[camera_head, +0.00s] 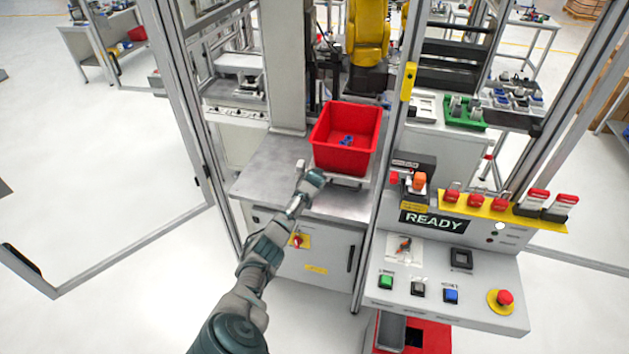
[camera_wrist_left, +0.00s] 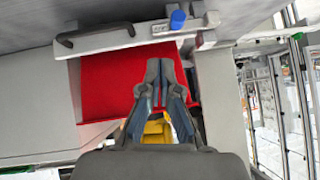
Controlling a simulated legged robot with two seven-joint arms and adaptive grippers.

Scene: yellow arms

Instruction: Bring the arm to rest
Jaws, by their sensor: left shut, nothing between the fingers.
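My left arm reaches up from the bottom of the head view. My left gripper (camera_head: 311,178) is over the front of the metal table, just in front of the red bin (camera_head: 329,160). In the left wrist view the two fingers of the gripper (camera_wrist_left: 160,65) are together with nothing between them. The red bin (camera_wrist_left: 104,85) shows behind and beside the fingers there. Whether the gripper touches the bin or its support cannot be told. Small blue parts (camera_head: 347,141) lie in the bin. My right gripper is in neither view.
A control panel (camera_head: 432,270) with a READY display, coloured buttons and a red emergency stop (camera_head: 504,298) stands to the right. A frame post (camera_head: 385,180) rises between panel and table. A yellow robot arm (camera_head: 368,40) is behind the bin. An open door frame (camera_head: 185,100) stands left.

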